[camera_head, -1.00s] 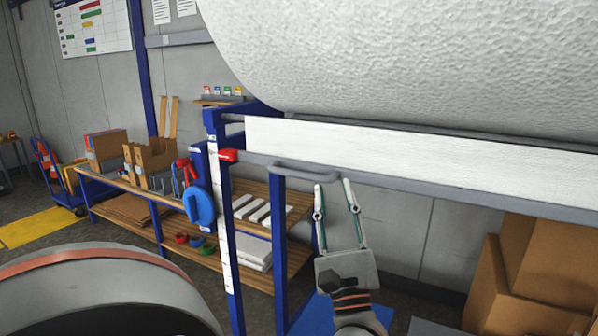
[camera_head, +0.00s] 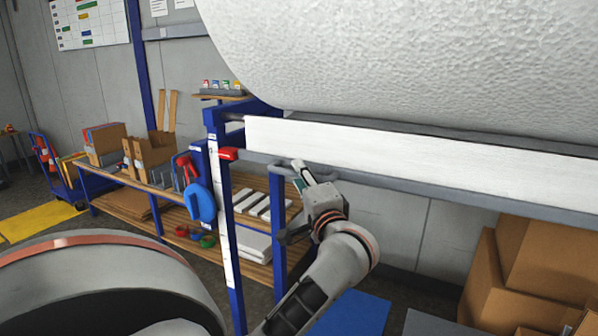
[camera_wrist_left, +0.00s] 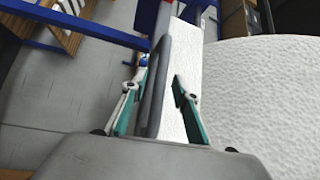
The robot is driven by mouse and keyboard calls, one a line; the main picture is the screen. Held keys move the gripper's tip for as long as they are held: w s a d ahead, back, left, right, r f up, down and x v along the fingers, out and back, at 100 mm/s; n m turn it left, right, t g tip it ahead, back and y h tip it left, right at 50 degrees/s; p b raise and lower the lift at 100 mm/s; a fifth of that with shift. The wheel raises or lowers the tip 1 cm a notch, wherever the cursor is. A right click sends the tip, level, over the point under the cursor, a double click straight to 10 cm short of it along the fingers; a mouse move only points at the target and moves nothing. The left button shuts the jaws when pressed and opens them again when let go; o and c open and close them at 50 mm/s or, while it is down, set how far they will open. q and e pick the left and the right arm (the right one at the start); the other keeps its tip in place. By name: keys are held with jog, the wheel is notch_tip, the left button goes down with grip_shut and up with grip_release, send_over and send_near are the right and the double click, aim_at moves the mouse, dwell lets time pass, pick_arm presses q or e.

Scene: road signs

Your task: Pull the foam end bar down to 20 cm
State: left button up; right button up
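The grey foam end bar (camera_head: 440,192) runs along the lower edge of the white foam sheet (camera_head: 400,158), under the big foam roll (camera_head: 420,60). A grey pull handle (camera_head: 272,167) sits on the bar's left part, partly hidden by my gripper. My left gripper (camera_head: 304,170) is at this handle. In the left wrist view, the handle (camera_wrist_left: 153,90) lies between the open fingers of my gripper (camera_wrist_left: 159,78), and neither finger is clearly closed on it. A red pointer (camera_head: 228,154) at the bar's left end sits near the top of the white scale (camera_head: 223,220). My right gripper is not in view.
Blue frame posts (camera_head: 278,225) stand left of my gripper. A wooden bench (camera_head: 140,187) with boxes and a blue tape dispenser (camera_head: 200,203) stands behind. Cardboard boxes (camera_head: 545,255) are stacked at the right. Below the bar is open space over a blue mat (camera_head: 345,312).

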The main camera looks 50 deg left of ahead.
pick_arm(q)
jog(key=shift+w+a, duration=0.2)
jog(key=shift+a, duration=0.35)
grip_shut()
jog(key=shift+f, duration=0.1)
